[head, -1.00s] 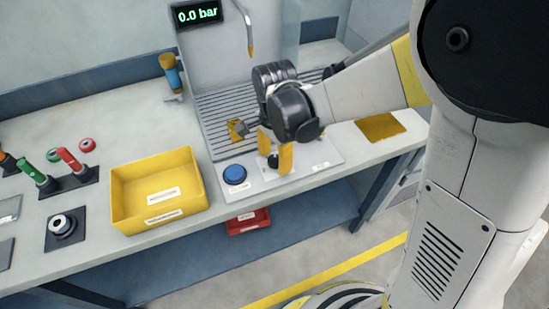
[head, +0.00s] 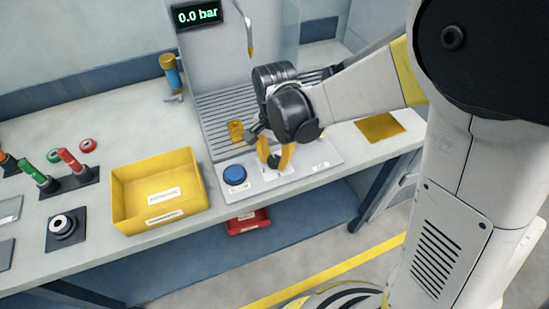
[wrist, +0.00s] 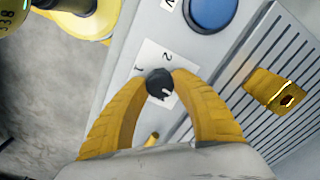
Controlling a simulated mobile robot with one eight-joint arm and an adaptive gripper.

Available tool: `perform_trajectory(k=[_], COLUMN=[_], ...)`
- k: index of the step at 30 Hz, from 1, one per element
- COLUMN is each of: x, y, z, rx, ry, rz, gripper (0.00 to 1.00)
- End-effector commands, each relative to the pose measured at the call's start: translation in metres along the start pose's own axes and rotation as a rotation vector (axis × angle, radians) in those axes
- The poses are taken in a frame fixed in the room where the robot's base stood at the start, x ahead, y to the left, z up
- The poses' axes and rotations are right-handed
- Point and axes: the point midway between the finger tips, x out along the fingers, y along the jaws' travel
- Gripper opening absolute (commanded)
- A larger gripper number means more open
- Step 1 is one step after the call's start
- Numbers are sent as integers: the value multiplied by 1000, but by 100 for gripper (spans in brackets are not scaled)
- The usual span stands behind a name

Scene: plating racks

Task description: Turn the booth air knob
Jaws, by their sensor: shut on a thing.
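The black booth air knob (wrist: 159,84) sits on a white label marked 1 and 2 in the wrist view. My gripper (wrist: 160,78) has its yellow fingers closed around the knob, one on each side. In the head view my gripper (head: 274,160) reaches down to the front panel of the booth, and the knob shows dark between the fingers. The display (head: 197,14) on the booth reads 0.0 bar.
A blue button (head: 235,175) sits just left of the knob on the same panel. A yellow block (head: 236,130) stands on the slatted grille behind. A yellow bin (head: 160,190) stands further left. A nozzle (head: 249,45) hangs above the grille.

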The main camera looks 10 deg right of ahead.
Motion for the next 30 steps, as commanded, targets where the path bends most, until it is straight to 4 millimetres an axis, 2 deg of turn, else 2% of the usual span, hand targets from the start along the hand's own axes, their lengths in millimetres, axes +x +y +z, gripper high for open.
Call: perform_trajectory(k=[30], x=[0], y=[0], z=[0], rx=[-963], ry=[0], rz=[0], gripper=[0])
